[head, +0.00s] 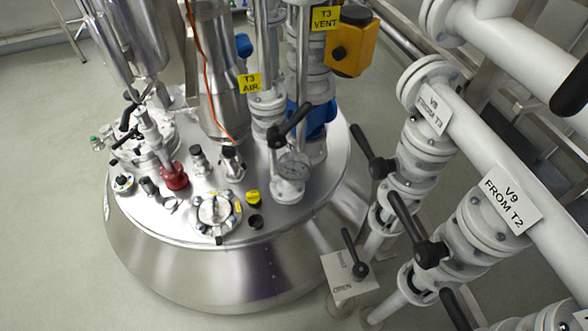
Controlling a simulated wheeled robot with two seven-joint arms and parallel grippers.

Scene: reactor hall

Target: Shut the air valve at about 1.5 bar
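The yellow T3 AIR label (250,82) hangs on a pipe above the steel tank lid. Below and right of it, a black lever handle (291,124) slants up to the right on the air line's valve. A round pressure gauge (294,165) with a pale face sits just under the lever, on a white flanged fitting. Its needle is too small to read. Neither of my grippers shows in the head view.
The tank lid (190,235) carries several ports and caps, including a red one (174,176). The T3 VENT valve's yellow actuator (351,48) stands behind. White pipes labelled V8 (432,109) and V9 (509,198), with black levers, crowd the right. A SHUT/OPEN plate (338,284) stands at front. Floor is clear at left.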

